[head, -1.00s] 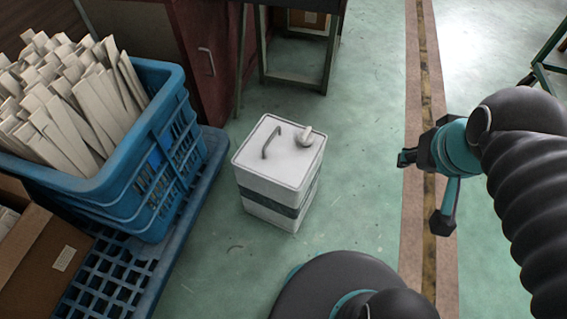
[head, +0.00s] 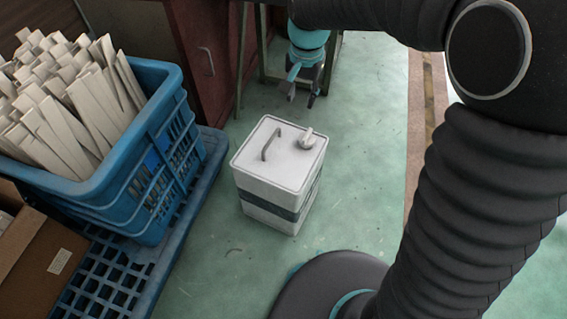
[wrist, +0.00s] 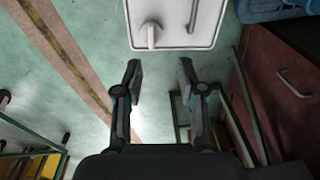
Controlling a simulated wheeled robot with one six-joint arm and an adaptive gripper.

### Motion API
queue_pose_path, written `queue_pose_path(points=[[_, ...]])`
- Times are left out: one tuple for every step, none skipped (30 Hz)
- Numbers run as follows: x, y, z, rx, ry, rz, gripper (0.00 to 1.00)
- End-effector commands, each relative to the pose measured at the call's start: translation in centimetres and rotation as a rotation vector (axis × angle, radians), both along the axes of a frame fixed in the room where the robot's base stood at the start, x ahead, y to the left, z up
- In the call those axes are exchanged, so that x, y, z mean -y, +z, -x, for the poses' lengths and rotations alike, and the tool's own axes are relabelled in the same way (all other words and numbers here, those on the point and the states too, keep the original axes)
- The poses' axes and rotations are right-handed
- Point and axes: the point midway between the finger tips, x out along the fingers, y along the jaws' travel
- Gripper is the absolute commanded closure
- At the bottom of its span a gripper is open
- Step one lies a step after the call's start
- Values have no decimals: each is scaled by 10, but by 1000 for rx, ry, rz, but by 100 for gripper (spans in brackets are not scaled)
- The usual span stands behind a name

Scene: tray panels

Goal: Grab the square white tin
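The square white tin (head: 276,177) stands upright on the green floor in the middle of the head view. It has a grey top handle, a pale spout or cap near a top corner, and a dark band round its sides. In the wrist view the tin's top (wrist: 178,22) shows at the upper edge, with the cap towards me and the rest cut off. My gripper (head: 300,96) is open and empty, pointing down beyond the tin's far right edge in the head view. In the wrist view its two fingers (wrist: 160,72) are apart, with only floor between them.
A blue crate (head: 110,178) full of white slats stands on a blue pallet (head: 187,243) left of the tin. A cardboard box (head: 28,262) is at the lower left. A dark red cabinet (head: 204,60) and a metal-legged table are behind. Floor to the right is clear.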

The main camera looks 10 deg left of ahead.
Motion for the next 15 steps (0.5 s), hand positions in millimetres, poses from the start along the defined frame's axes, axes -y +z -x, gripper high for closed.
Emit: queue_pose_path(points=[[-18,-16,-4,-23,-3,9,60],[-27,-23,-6,-32,-10,14,60],[-37,-32,-9,-43,-18,18,60],[-44,-38,-10,-51,-22,22,60],[-50,-43,-11,-57,-27,26,60],[-57,-50,-12,-66,-32,31,60],[-62,-54,-12,-70,-37,32,60],[-67,-57,-13,-74,-39,35,60],[-71,-61,-13,-78,-43,37,60],[-73,-64,-13,-81,-45,40,60],[-75,-66,-13,-83,-48,41,60],[-77,-69,-14,-85,-50,42,60],[-77,-72,-14,-86,-50,42,60],[-78,-75,-14,-86,-51,43,60],[-78,-81,-14,-87,-51,43,60]])
